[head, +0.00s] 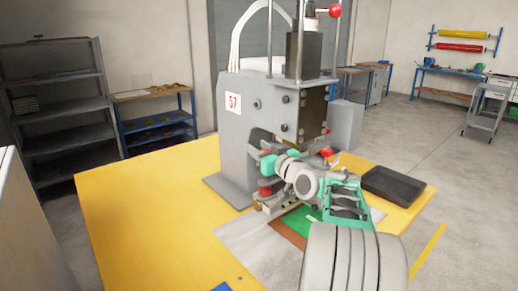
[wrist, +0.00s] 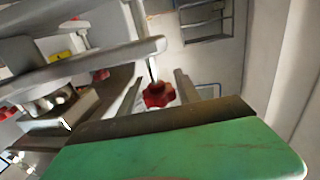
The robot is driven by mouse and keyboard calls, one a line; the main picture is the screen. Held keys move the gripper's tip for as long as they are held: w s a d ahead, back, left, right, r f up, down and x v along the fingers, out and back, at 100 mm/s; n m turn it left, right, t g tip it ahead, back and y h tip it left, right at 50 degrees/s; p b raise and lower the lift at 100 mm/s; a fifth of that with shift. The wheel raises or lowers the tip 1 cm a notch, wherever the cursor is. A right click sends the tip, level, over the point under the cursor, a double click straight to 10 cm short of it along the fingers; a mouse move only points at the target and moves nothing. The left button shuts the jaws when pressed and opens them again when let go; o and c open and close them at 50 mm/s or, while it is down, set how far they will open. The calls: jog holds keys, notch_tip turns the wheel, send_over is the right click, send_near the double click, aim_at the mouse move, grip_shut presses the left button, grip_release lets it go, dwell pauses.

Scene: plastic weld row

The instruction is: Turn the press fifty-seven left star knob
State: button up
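The press with the label 57 (head: 233,102) stands on the yellow bench top, grey and upright. A red star knob (wrist: 158,95) on a thin shaft shows in the wrist view. My gripper (wrist: 159,77) is open there, with one grey finger to each side of this knob. I see gaps between knob and fingers; contact is not visible. In the head view a red knob (head: 265,187) sits low at the press's left side, just below my teal-and-grey wrist. The fingers are not clear in that view.
The yellow table (head: 130,205) is mostly bare at the left. A black tray (head: 398,184) lies at its right. A green plate (head: 299,223) lies by the press foot, partly behind my arm. Another red knob (head: 326,152) is right of the press; shelves (head: 60,110) stand behind.

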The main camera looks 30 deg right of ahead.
grip_shut()
jog(key=shift+m+h, duration=0.3)
jog(key=shift+h, duration=0.2)
jog(key=m+g+h+b, duration=0.1)
jog(key=m+h, duration=0.1)
jog(key=h, duration=0.1)
jog(key=d+m+g+h+b, duration=0.1)
jog(key=m+h+b, duration=0.1)
jog(key=h, duration=0.1)
jog(key=m+g+h+b, duration=0.1)
jog(key=m+h+b, duration=0.1)
jog(key=m+h, duration=0.1)
jog(key=shift+s+d+f+g+h, duration=0.2)
jog(key=shift+f+g+h, duration=0.1)
jog(key=shift+h, duration=0.1)
jog(key=m+g+h, duration=0.2)
jog(key=m+g+h+b, duration=0.1)
jog(key=g+h, duration=0.1)
jog(key=shift+s+d+r, duration=0.15)
jog(key=shift+s+d, duration=0.15)
jog(key=shift+d, duration=0.1)
jog(key=shift+s+d+r+m+g+h+p, duration=0.2)
jog(key=shift+m+g+h, duration=0.3)
jog(key=shift+m+g, duration=0.4)
jog(key=shift+s+d+f+m+g+h+p, duration=0.1)
jog(key=shift+s+m+g+h+p, duration=0.15)
jog(key=shift+m+g+h, duration=0.6)
jog(key=shift+s+g+y, duration=0.1)
jog(key=shift+g+y, duration=0.15)
jog(key=shift+g, duration=0.3)
